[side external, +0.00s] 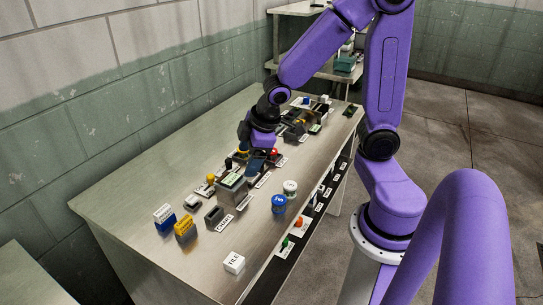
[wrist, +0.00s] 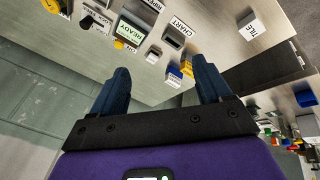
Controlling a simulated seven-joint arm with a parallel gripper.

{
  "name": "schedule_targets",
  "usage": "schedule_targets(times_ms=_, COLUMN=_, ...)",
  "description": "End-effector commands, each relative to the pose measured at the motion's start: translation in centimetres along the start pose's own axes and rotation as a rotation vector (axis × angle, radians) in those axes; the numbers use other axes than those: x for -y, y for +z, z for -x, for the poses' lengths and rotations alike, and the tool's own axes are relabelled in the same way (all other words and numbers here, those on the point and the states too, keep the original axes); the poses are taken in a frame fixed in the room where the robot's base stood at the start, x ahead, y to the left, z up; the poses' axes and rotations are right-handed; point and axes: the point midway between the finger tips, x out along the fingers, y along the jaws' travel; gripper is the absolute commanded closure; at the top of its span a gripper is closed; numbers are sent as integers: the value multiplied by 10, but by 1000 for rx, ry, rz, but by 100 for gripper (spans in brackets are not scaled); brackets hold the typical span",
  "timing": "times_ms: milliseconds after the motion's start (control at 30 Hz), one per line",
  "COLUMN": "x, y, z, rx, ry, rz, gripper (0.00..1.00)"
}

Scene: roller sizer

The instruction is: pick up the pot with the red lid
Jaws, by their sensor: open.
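My gripper (side external: 250,158) hangs over the middle of the bench, above the row of devices. In the wrist view my gripper (wrist: 162,68) has its two dark blue fingers wide apart with nothing between them. A small round red top (side external: 274,151) shows just right of my gripper in the side view; I cannot tell whether it is a pot's lid or a knob. A blue pot (side external: 279,205) and a white pot (side external: 290,187) with a greenish top stand near the bench's front edge, apart from my gripper. No red-lidded pot shows in the wrist view.
A box with a lit green READY screen (side external: 232,180) stands near my gripper. Blue (side external: 164,220) and yellow (side external: 185,230) card holders and a white TILE block (side external: 234,263) stand at the near end. The bench (side external: 130,205) is bare at far left.

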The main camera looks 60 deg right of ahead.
Motion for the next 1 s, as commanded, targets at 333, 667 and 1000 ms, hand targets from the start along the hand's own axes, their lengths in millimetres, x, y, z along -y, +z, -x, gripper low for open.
schedule_targets(times_ms=333, x=-121, y=54, z=-60, rx=-94, ry=109, rz=-138, gripper=22)
schedule_targets(times_ms=667, x=-180, y=150, z=-92, rx=-238, ry=120, rz=-277, gripper=22)
schedule_targets(times_ms=1000, x=-182, y=254, z=-92, rx=-489, ry=118, rz=-479, gripper=22)
